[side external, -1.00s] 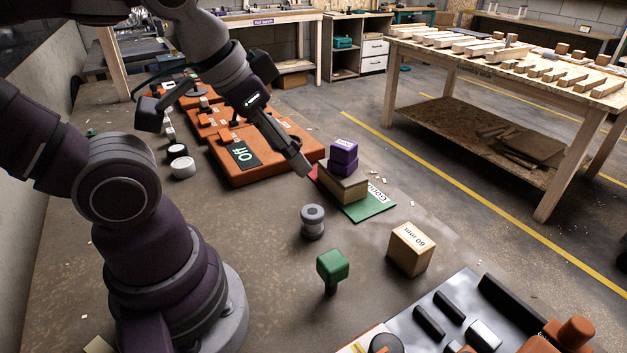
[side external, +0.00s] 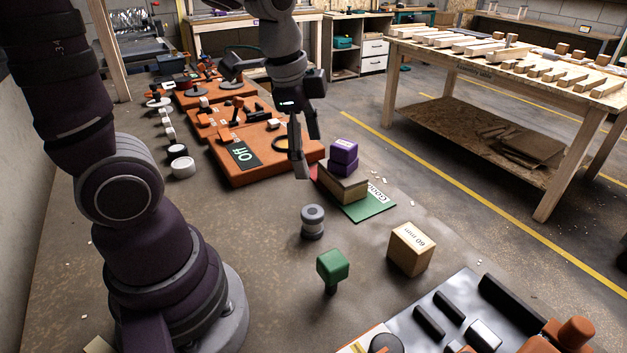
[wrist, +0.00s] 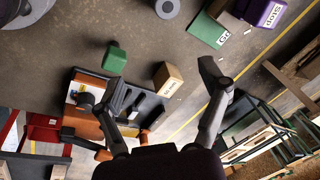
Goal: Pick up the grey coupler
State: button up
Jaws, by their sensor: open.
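The grey coupler (side external: 312,222) stands upright on the bench as a short cylinder with a wider ring at its top. In the wrist view the coupler (wrist: 167,8) is partly cut off at the top edge. My gripper (side external: 308,152) is open and empty, its fingers pointing down. In the side view it appears above and behind the coupler, clearly apart from it. In the wrist view the spread fingers of my gripper (wrist: 148,80) have a green block and a wooden block between or beyond them, with the coupler farther up.
A green-headed piece (side external: 332,268) and a wooden 60 mm block (side external: 410,248) stand near the coupler. A wooden block with purple pieces (side external: 344,158) sits on a green and red plate (side external: 372,211). Orange fixtures (side external: 262,165) lie behind. Bare bench surrounds the coupler.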

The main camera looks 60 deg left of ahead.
aim_at(312, 211)
jog(key=a+f+m+g, duration=0.1)
jog(key=f+m, duration=0.1)
jog(key=w+a+f+m, duration=0.1)
jog(key=f+m, duration=0.1)
jog(key=w+a+f+m+g, duration=0.1)
jog(key=f+m, duration=0.1)
jog(key=m, duration=0.1)
jog(key=shift+w+a+f+g, duration=0.2)
jog(key=shift+a+f+g, duration=0.1)
jog(key=shift+a, duration=0.05)
notch_tip(312, 211, down, 10)
jog(key=shift+w, duration=0.15)
jog(key=c, duration=1)
